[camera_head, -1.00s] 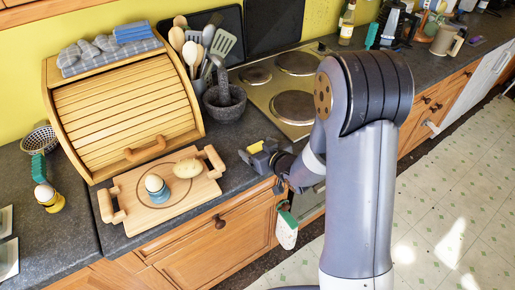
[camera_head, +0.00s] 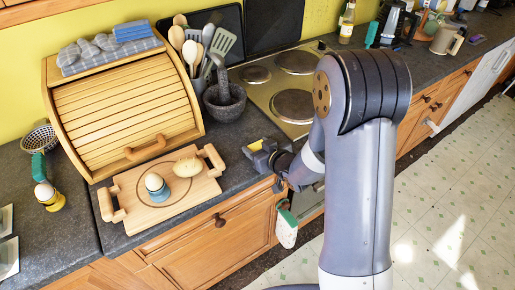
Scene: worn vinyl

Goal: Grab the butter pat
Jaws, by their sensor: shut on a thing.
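My gripper (camera_head: 258,158) is at the counter's front edge, just right of the wooden tray. It is shut on a small yellow piece, the butter pat (camera_head: 255,146), which shows at its fingertips. Most of the pat is hidden by the fingers. I cannot tell whether the pat touches the counter.
The wooden tray (camera_head: 128,186) holds an egg in a blue cup (camera_head: 157,187) and a bread roll (camera_head: 187,166). A stone mortar (camera_head: 225,104) and the hob (camera_head: 262,97) lie behind my gripper. A bread bin (camera_head: 125,110) stands behind the tray. Dark counter is bare around the gripper.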

